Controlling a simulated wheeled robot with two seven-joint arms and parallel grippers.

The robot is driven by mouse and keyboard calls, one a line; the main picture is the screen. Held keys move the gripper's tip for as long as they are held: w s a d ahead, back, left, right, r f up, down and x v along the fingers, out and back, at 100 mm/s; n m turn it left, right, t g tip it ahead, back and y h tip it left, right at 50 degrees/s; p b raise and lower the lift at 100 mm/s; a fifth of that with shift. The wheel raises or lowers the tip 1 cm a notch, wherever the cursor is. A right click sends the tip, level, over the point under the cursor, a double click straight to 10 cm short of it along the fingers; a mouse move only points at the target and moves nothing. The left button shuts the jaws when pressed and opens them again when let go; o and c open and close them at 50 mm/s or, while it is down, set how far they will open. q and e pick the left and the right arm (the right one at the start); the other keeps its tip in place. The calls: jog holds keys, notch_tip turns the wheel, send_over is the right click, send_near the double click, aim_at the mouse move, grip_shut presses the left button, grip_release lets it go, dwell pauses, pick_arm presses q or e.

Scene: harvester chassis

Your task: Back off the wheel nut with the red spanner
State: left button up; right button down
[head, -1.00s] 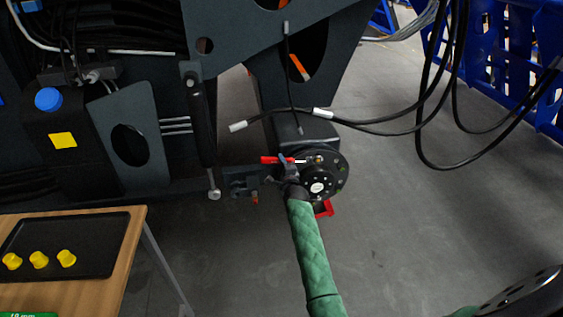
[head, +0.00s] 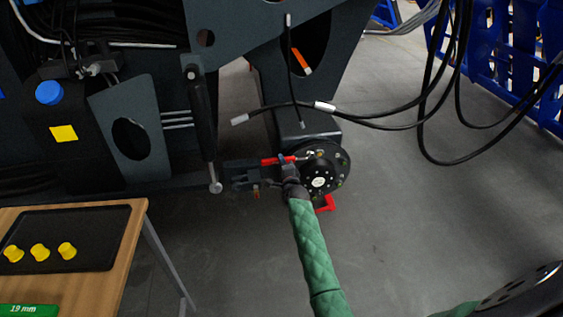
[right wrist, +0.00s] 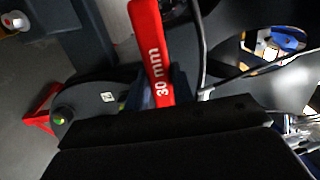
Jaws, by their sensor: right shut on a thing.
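The red spanner (head: 271,161) lies nearly level across the left side of the dark round wheel hub (head: 340,172). My right gripper (head: 288,164) is shut on it. Its bare metal end points right to a wheel nut (head: 319,154) on the upper part of the hub face; I cannot tell how fully it seats there. In the right wrist view the red spanner (right wrist: 152,48) shows large, marked "30 mm", running up from the gripper. The gripper's own body hides much of the hub in that view. My left gripper is not in view.
Black hoses (head: 390,125) hang above and right of the hub. A red wedge-like piece (head: 326,204) is below the hub. The right floor is open.

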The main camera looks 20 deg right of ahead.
jog(key=shift+f+n, duration=0.5)
jog(key=shift+f, duration=0.1)
jog(key=shift+f, duration=0.1)
jog(key=f, duration=0.1)
jog(key=f+n, duration=0.2)
jog(key=shift+d+b, duration=0.25)
jog(key=shift+b, duration=0.1)
dwell(0.3)
jog(key=shift+s+d+f+n+g, duration=0.15)
jog(key=shift+d+f+n, duration=0.15)
jog(key=shift+f+n, duration=0.35)
jog(key=shift+d+f+n+g, duration=0.2)
jog(key=shift+f+n, duration=0.25)
jog(key=shift+f, duration=0.35)
jog(key=shift+a+r, duration=0.1)
jog(key=shift+r, duration=0.25)
jog(key=shift+s, duration=0.15)
